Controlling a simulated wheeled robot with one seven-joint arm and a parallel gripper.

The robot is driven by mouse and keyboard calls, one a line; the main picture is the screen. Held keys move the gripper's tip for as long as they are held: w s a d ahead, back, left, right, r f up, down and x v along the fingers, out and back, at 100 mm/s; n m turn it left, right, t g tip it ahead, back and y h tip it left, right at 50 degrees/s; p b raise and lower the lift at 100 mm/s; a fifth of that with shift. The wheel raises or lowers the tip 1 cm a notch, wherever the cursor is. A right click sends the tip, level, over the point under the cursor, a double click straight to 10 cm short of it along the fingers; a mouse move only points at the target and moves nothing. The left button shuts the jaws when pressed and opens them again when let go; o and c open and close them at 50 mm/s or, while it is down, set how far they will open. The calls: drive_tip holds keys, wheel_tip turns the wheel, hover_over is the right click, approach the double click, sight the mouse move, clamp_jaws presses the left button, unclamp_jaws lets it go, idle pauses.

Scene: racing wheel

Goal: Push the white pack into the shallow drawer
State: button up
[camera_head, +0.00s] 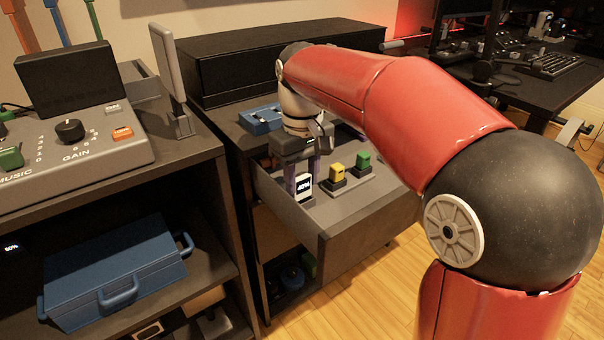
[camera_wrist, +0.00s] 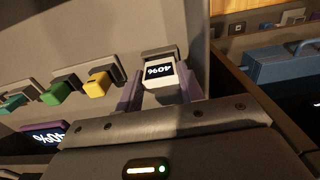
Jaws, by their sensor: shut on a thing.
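The white pack (camera_head: 304,187) has a black face reading "40%". It stands upright in the open shallow drawer (camera_head: 352,231), near its left end. My gripper (camera_head: 303,178) reaches down into the drawer with its purple fingers on either side of the pack. The wrist view shows the white pack (camera_wrist: 163,91) between the fingers of my gripper (camera_wrist: 159,86), which is shut on it. A dark grey socket-like piece (camera_wrist: 160,52) sits against the far end of the pack. I cannot tell whether the pack is seated in it.
A yellow block (camera_head: 337,172) and a green block (camera_head: 363,160) stand on grey bases beside the pack. A blue tray (camera_head: 262,119) sits on the cabinet top behind my gripper. A grey desk with a control panel (camera_head: 75,140) is at left. The drawer's right part is clear.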

sight(302, 177)
drive_tip(key=shift+f+b, duration=0.5)
drive_tip(key=shift+f, duration=0.6)
drive_tip(key=o, duration=1.1)
drive_tip(key=shift+r, duration=0.1)
wheel_tip(302, 177, up, 8)
drive_tip(key=shift+f+p, duration=0.15)
drive_tip(key=shift+p, duration=0.8)
